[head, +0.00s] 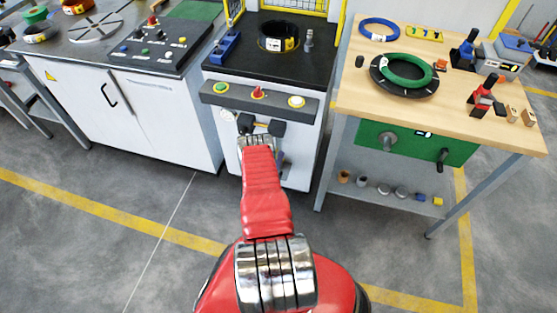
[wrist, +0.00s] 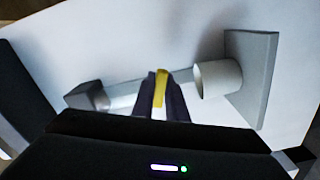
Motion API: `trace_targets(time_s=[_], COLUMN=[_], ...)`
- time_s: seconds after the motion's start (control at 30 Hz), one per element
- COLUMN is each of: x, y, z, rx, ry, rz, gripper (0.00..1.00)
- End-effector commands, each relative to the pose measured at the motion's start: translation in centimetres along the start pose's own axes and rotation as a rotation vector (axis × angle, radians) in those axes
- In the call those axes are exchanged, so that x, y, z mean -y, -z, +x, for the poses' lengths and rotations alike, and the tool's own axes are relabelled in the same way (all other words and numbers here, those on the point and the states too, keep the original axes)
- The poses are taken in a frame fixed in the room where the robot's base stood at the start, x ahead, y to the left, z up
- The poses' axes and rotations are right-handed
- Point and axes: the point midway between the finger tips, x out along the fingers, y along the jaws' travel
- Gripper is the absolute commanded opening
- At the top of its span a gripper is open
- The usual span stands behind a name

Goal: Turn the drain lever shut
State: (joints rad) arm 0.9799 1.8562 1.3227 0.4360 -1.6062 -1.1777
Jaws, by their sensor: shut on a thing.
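The yellow drain lever (wrist: 161,92) shows in the wrist view as a narrow strip, upright in the picture and crossing in front of a grey drain pipe. The dark fingers of my gripper (wrist: 160,84) are shut on it, one on each side. The pipe (wrist: 216,79) runs sideways from a square plate on the right to a dark end piece on the left. In the head view my gripper (head: 261,127) is at the front of the white cabinet, below the button panel. My arm and gripper hide most of the drain there.
The panel (head: 258,94) with buttons and a red knob is just above my gripper. A wooden bench (head: 345,92) with a green coil (head: 405,70) stands to the right. A white cabinet (head: 130,115) stands to the left. The floor in front is clear.

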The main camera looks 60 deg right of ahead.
Motion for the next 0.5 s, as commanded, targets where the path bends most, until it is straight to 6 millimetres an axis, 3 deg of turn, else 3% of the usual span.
trace_targets(time_s=[0.5], x=[-0.05], y=[0.24], z=[-0.02], rx=[-0.005], ry=[0.008], rz=[-0.132], gripper=[0.00])
